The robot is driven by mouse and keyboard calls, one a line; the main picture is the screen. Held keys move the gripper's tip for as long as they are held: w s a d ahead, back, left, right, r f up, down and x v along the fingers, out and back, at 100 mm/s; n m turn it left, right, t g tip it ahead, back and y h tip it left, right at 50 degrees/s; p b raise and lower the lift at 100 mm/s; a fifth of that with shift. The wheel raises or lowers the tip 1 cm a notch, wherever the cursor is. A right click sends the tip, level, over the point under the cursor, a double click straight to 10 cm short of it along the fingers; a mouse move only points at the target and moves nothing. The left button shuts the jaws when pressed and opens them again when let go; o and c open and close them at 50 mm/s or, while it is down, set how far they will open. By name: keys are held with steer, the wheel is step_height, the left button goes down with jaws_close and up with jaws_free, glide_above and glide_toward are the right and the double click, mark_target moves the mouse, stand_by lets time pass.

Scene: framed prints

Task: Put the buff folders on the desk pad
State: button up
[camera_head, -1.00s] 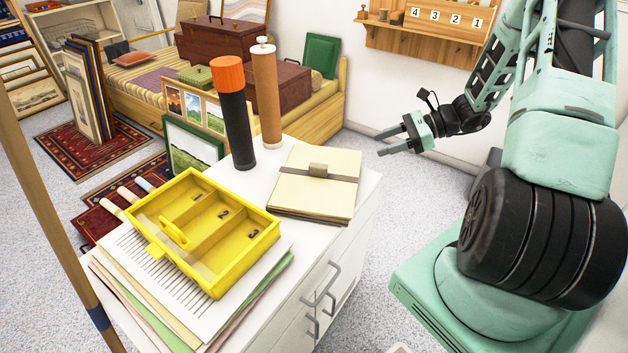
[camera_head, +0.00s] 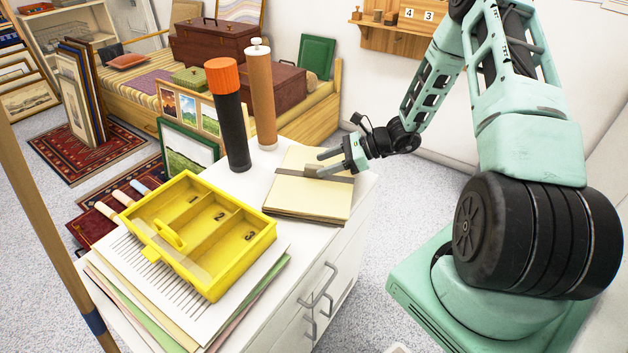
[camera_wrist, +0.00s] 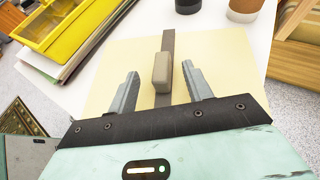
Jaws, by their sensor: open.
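The buff folders (camera_head: 297,199) lie stacked on the white cabinet top, bound by a grey-brown strap with a raised block (camera_wrist: 161,72) on it. They also fill the middle of the wrist view (camera_wrist: 216,66). My gripper (camera_head: 322,163) is open over the strap at the stack's right side. In the wrist view its two fingers (camera_wrist: 160,84) lie on either side of the block, with gaps visible. I cannot tell how far the fingertips are above the folders. I cannot make out a desk pad for certain in any view.
A yellow three-compartment tray (camera_head: 172,258) sits on papers and folders (camera_head: 140,290) at the cabinet's front left. A black tube with an orange cap (camera_head: 230,120) and a brown tube (camera_head: 262,100) stand behind the folders. The white cabinet top (camera_head: 240,185) has little free room.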

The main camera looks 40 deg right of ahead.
steer(key=shift+x, duration=0.8)
jaws_close()
steer(key=shift+r, duration=0.1)
stand_by(0.7)
